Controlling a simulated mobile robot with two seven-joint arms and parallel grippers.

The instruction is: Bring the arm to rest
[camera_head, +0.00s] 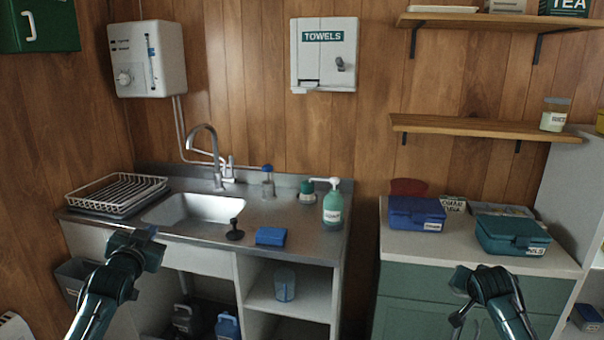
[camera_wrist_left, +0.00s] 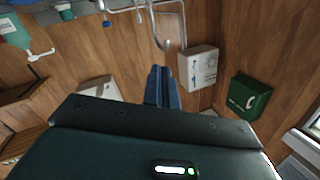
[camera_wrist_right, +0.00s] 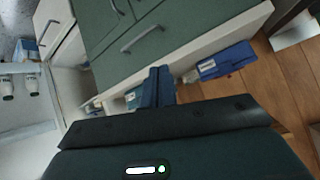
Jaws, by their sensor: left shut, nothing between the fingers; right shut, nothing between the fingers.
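My left gripper (camera_head: 146,236) is in front of the sink unit's left part in the head view, apart from the counter. In the left wrist view its blue fingers (camera_wrist_left: 161,88) are together with nothing between them. My right gripper (camera_head: 460,300) is in front of the green cabinet at the right in the head view. In the right wrist view its blue fingers (camera_wrist_right: 158,86) are together and empty. Both arms reach in from the bottom edge of the head view.
The sink counter (camera_head: 190,238) holds a dish rack (camera_head: 115,190), a black plunger-like item (camera_head: 235,230), a blue sponge (camera_head: 271,236) and a green soap bottle (camera_head: 333,205). The right worktop (camera_head: 440,240) holds a blue box (camera_head: 416,214) and a teal box (camera_head: 512,237). Shelves hang above.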

